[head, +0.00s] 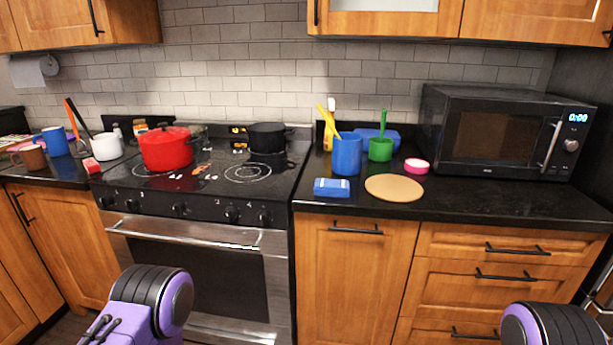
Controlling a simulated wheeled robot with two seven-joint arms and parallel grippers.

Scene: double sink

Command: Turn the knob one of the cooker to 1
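The black cooker (200,190) stands left of centre in the head view, with several black knobs on its front panel. The leftmost knob (105,201) is at the panel's left end. Another knob (131,205) is close beside it, a middle knob (180,209) sits further along, and two more, (231,214) and (264,218), are at the right. The markings are too small to read the knob settings or tell surely which is knob one. Purple and black parts of my two arms show at the bottom; neither gripper is in view.
A red pot (167,148) and a black pot (267,138) stand on the cooktop. The oven handle (185,232) sticks out below the knobs. A microwave (506,132), blue cup (347,155) and round board (394,188) are on the right counter. The space before the knobs looks clear.

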